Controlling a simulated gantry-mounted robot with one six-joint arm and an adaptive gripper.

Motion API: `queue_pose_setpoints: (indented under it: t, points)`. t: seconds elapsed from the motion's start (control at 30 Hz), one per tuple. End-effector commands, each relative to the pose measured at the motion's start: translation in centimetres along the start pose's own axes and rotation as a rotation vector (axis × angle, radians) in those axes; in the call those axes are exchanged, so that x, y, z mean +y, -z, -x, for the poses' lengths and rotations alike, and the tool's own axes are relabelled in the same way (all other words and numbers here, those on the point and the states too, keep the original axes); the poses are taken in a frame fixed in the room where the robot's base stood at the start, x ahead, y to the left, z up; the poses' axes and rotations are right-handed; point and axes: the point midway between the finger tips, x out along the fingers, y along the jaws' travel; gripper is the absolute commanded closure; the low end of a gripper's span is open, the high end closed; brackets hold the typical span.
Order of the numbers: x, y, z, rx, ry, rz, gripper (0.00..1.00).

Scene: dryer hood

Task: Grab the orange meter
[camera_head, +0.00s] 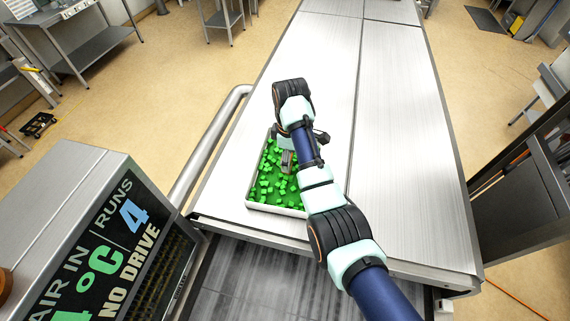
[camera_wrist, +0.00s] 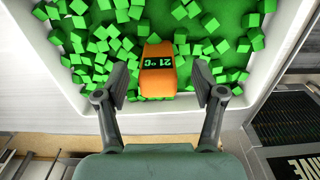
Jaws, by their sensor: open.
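The orange meter (camera_wrist: 158,76) lies among green cubes in a tray, seen in the wrist view. Its dark display shows green digits reading 21 °C. My gripper (camera_wrist: 161,90) is open, with one finger on each side of the meter and a gap visible on both sides. I cannot tell how far above the tray the fingertips are. In the head view my gripper (camera_head: 287,160) is over the tray (camera_head: 277,209), and my arm hides the meter there.
Several green cubes (camera_wrist: 105,32) lie around the meter inside the tray's raised pale walls. The metal table (camera_head: 400,150) is clear to the right of the tray. A cabinet with a display (camera_head: 100,250) stands at the lower left, and a metal rail (camera_head: 208,145) runs along the table's left side.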

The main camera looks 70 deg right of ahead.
Motion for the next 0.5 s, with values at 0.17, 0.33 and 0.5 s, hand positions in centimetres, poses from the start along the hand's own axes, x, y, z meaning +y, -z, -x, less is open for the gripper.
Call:
queue_pose_setpoints:
  t: [0.17, 0.33, 0.5]
  points:
    - [0.0, 0.2, -1.0, -0.001, 0.002, 0.000, 0.31]
    - [0.1, 0.6, -4.1, -0.001, 0.002, 0.000, 0.31]
    - [0.1, 0.6, -5.2, 0.001, -0.001, 0.000, 0.31]
